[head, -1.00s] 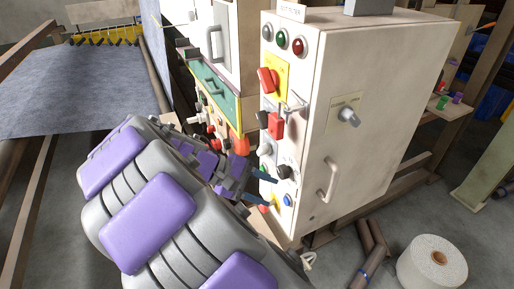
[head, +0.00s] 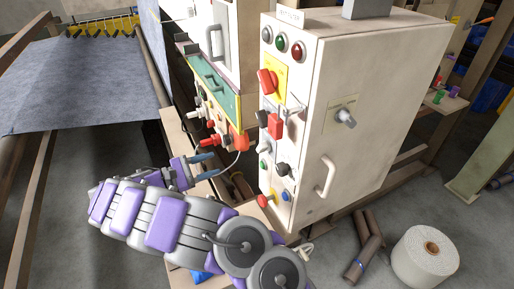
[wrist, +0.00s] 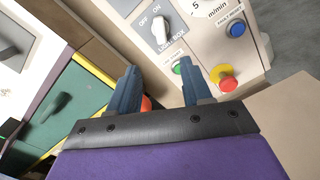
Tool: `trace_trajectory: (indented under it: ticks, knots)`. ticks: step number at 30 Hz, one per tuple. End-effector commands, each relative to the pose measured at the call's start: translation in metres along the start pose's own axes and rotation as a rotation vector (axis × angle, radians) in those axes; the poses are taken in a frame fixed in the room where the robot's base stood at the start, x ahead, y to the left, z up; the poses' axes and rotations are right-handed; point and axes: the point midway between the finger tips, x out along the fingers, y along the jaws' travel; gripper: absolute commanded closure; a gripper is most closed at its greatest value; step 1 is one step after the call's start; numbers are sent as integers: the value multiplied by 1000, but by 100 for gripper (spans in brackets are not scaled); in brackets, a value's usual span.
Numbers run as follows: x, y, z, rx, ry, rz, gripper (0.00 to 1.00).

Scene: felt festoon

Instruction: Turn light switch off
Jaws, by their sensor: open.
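The lightbox switch, a white lever, is at the top of the wrist view (wrist: 160,32), with "ON" and "OFF" printed beside it. I cannot tell which way it is set. In the head view it is small and pale (head: 264,149) on the front of the beige cabinet (head: 375,100). My gripper (head: 213,165) is open and empty, left of the cabinet front and apart from it. In the wrist view its two blue-grey fingers (wrist: 159,75) point towards the panel, just below the switch in the picture.
Near the switch are a green button (wrist: 178,66), a blue button (wrist: 236,30) and a red mushroom button (wrist: 226,80) on yellow. A green panel (head: 215,82) is left of the cabinet. A white roll (head: 425,262) and brown tubes (head: 366,240) lie on the floor to the right.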

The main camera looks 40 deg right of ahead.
Motion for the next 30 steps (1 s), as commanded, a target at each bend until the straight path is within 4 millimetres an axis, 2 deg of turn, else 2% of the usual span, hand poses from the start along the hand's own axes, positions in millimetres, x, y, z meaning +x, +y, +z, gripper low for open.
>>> trace_trajectory:
  ticks: [5, 24, 30]
  knots:
    - [19, 0, -1, 1, 0, 0, 51]
    - [143, -1, -1, 2, -2, -3, 51]
    - [165, 0, -1, 1, 0, -1, 51]
